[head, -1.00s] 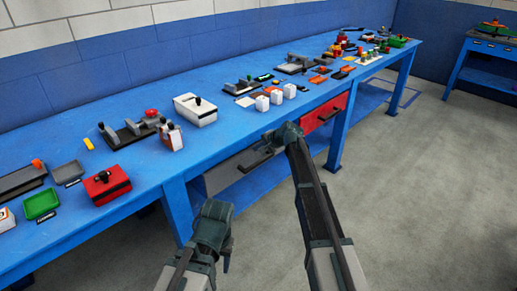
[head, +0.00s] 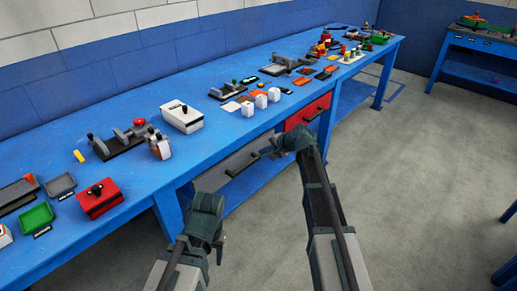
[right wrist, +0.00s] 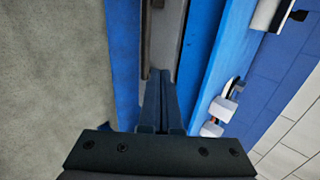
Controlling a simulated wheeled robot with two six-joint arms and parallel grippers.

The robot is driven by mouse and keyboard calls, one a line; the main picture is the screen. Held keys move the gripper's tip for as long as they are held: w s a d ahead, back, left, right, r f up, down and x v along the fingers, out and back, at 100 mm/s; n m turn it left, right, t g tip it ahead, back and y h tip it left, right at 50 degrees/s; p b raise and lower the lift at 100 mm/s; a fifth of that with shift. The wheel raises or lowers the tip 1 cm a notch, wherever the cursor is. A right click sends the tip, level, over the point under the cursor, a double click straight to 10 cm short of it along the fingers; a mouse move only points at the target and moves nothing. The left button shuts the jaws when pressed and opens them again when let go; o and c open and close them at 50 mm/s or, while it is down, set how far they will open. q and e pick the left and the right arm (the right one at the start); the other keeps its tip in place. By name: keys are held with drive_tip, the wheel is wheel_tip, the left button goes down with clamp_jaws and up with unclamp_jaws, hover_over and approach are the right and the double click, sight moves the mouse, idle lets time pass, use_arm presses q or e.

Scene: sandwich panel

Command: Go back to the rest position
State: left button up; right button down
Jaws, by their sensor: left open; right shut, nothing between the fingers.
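My left gripper (head: 208,222) is low in front of the bench, apart from it and empty. Its fingers are hard to make out in the head view. My right gripper (head: 270,152) is in front of the bench's drawers, with its arm reaching up from the bottom. In the right wrist view its two fingers (right wrist: 160,100) are together with nothing between them. They point along the bench's front. The grey drawer (head: 217,178) with a dark handle (head: 240,166) is left of the right gripper.
The long blue bench (head: 135,180) carries a white box (head: 182,117), a red box (head: 99,199), a green tray (head: 37,218) and white blocks (head: 261,102). A red drawer (head: 308,112) is under its edge. Grey floor (head: 430,170) is clear at right.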

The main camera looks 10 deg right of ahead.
drive_tip(key=s+a+f+n+g+h, duration=0.1)
drive_tip(key=s+a+f+n+g, duration=0.15)
drive_tip(key=s+a, duration=0.4)
drive_tip(key=s+a+f+n+g+h, duration=0.15)
drive_tip(key=s+a+n, duration=0.25)
drive_tip(key=s, duration=0.5)
drive_tip(key=s+f+n+g+h, duration=0.2)
drive_tip(key=s+n, duration=0.2)
drive_tip(key=s, duration=0.6)
drive_tip(key=s+f+n+g+h, duration=0.1)
drive_tip(key=s+n+g+h, duration=0.15)
drive_tip(key=s, duration=0.75)
wheel_tip(320, 180, up, 17)
drive_tip(key=n+p, duration=0.1)
drive_tip(key=p, duration=1.5)
drive_tip(key=shift+s+f+t, duration=0.2)
drive_tip(key=shift+s+t, duration=0.15)
drive_tip(key=shift+t, duration=0.1)
drive_tip(key=shift+a, duration=0.1)
